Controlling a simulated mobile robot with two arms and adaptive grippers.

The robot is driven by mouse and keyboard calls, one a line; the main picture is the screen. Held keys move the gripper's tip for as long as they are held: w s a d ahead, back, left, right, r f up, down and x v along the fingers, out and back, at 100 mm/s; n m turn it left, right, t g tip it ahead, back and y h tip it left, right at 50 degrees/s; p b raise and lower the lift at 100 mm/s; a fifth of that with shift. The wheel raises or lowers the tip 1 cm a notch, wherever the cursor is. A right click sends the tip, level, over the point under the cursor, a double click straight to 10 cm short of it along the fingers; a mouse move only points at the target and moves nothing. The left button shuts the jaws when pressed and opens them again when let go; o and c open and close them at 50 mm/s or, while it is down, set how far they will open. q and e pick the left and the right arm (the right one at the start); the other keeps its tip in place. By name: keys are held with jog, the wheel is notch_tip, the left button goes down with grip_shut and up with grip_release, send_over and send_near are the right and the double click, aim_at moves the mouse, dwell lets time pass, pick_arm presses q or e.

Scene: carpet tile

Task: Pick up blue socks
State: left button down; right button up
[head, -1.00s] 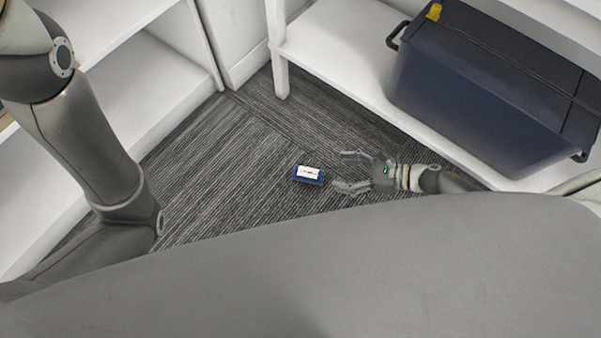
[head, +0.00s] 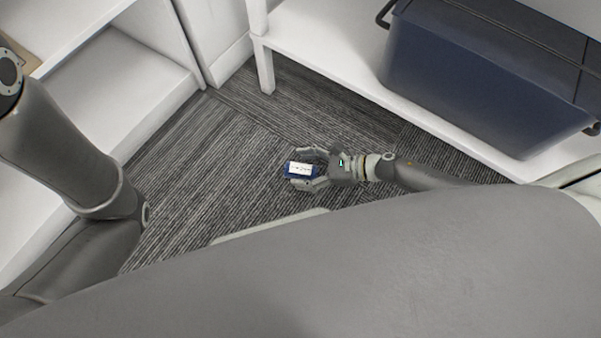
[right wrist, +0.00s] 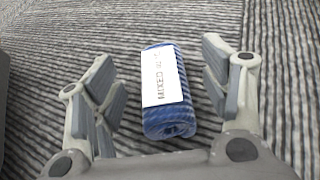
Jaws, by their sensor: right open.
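The blue socks (head: 300,170) are a small rolled blue bundle with a white label, lying on the carpet in the head view. In the right wrist view the blue socks (right wrist: 168,92) show a ribbed blue roll, with printed lettering on the label. My right gripper (head: 308,168) is open, with its fingers on either side of the socks. In the right wrist view, the fingers of the right gripper (right wrist: 160,88) flank the bundle with a gap on each side. My left arm shows at the left of the head view, but its gripper is not visible.
A dark blue storage bin (head: 480,70) sits on a white low shelf (head: 330,70) at the upper right. Another white shelf unit (head: 120,90) stands at the left. The grey striped carpet (head: 215,150) is clear around the socks.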

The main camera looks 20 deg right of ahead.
jog(key=shift+w+a+f, duration=0.2)
jog(key=shift+w+a, duration=0.05)
jog(key=shift+a, duration=0.25)
jog(key=c, duration=1.1)
jog(key=shift+r, duration=0.15)
